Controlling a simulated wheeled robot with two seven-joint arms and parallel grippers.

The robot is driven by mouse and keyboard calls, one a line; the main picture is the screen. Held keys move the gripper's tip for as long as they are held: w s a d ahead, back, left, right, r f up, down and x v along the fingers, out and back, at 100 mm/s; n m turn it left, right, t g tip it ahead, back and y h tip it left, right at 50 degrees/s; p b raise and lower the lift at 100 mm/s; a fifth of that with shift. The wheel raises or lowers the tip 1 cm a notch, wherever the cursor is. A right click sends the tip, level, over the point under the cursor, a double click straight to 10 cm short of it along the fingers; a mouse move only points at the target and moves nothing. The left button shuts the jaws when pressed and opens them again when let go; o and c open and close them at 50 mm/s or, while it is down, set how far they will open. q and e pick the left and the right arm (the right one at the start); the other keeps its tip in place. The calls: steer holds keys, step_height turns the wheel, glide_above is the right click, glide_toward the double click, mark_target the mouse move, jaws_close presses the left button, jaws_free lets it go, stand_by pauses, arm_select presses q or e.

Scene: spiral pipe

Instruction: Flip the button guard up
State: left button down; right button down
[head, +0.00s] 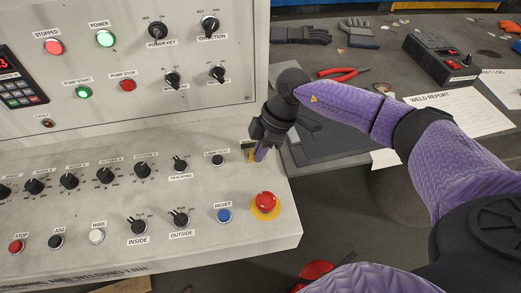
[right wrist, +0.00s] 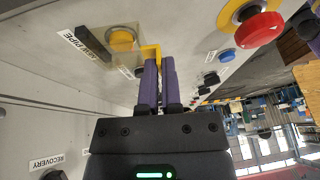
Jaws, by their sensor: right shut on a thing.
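The button guard (right wrist: 151,51) shows in the right wrist view as a see-through cover with a yellow edge, by a round yellow button (right wrist: 122,40). My right gripper (right wrist: 160,66) has its purple fingers close together on the yellow edge. In the head view my right gripper (head: 258,154) points down at the right end of the sloped console, with a bit of the yellow guard (head: 251,156) showing beside it. It hides most of the guard and button there, and the guard's exact tilt is hard to tell. My left gripper is out of view.
A red emergency button (head: 265,201) on a yellow ring and a blue reset button (head: 224,215) sit nearer on the console (head: 95,225). Knobs and the upright panel (head: 205,110) lie to the left. A dark table (head: 345,135) with gloves, pliers and papers stands behind.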

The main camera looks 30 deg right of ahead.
mark_target(250, 159)
steer(key=shift+w+r+g, duration=0.4)
steer(key=shift+r+g, duration=0.05)
steer(key=shift+g, duration=0.25)
steer(key=shift+w+d+m+g+y, duration=0.1)
steer(key=shift+w+m+g+y, duration=0.1)
steer(key=shift+m+g+y, duration=0.15)
steer(key=g+b, duration=0.1)
steer(key=b, duration=0.1)
steer(key=w+g+y+b, duration=0.1)
steer(key=b, duration=0.2)
steer(key=shift+w+d+r, duration=0.1)
steer(key=shift+d+r, duration=0.1)
steer(key=shift+r, duration=0.05)
steer(key=b, duration=0.1)
steer(key=g+b, duration=0.1)
steer(key=shift+w+d+r+m+b, duration=0.1)
steer(key=shift+w+r+m+b, duration=0.15)
steer(key=shift+r+b, duration=0.15)
steer(key=shift+r, duration=0.15)
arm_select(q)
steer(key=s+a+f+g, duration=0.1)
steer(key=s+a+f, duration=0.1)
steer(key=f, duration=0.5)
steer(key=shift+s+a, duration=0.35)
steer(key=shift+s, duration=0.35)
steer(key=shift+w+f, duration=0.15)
